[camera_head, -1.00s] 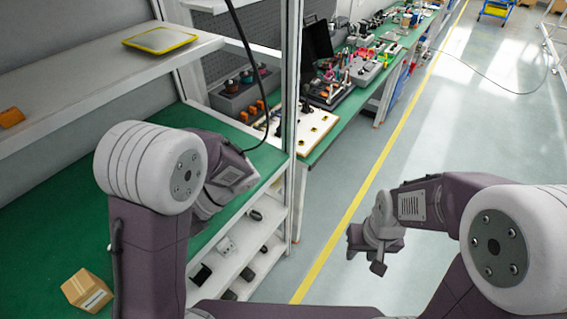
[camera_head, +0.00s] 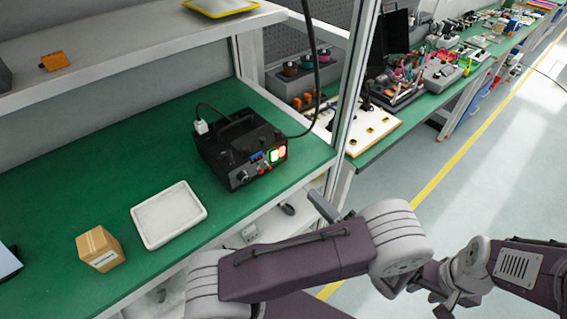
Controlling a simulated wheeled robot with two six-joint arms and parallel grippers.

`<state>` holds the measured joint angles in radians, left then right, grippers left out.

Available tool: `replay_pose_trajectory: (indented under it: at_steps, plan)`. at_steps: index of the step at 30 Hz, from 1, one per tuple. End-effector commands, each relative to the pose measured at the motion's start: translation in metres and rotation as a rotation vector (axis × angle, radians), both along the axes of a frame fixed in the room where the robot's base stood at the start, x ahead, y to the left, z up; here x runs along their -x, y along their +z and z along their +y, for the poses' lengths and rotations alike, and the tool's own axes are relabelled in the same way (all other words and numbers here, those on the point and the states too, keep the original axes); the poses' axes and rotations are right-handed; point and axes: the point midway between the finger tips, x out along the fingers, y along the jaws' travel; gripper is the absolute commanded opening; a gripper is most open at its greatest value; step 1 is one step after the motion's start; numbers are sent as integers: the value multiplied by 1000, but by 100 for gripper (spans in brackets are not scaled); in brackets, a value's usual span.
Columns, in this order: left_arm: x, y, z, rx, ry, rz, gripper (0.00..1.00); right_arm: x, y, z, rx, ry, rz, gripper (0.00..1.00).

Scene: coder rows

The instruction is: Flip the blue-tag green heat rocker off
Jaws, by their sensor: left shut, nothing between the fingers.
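A black box-shaped device (camera_head: 240,150) stands on the green bench. On its front face are a small blue tag (camera_head: 257,156), a lit green rocker (camera_head: 273,156) beside it, and a lit red rocker (camera_head: 282,151) to the right. The rockers' tilt is too small to tell. My left gripper (camera_head: 322,206) is shut and empty, off the bench's front edge, right of and below the device and apart from it.
A white tray (camera_head: 168,214) and a cardboard box (camera_head: 100,248) lie on the bench (camera_head: 60,200) left of the device. A black cable runs up from the device past a metal post (camera_head: 357,85). A shelf (camera_head: 110,50) overhangs the back. Bare bench surrounds the tray.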

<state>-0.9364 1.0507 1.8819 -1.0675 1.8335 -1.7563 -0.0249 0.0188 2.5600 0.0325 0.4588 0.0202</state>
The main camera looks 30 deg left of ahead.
Motion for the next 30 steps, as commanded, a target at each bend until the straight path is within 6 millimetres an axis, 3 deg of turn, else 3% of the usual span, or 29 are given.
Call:
replay_pose_trajectory:
  at_steps: [18, 24, 30]
  plan:
    - [-43, 19, 108, 1, 7, 0, 0, 0, 4, 0, 0, 0, 0, 36]
    - [-50, 21, 125, 1, 4, 1, 0, 0, 4, 0, 0, 0, 0, 36]
    - [-52, 22, 127, 1, 1, 0, 0, 0, 4, 0, 0, 0, 0, 36]
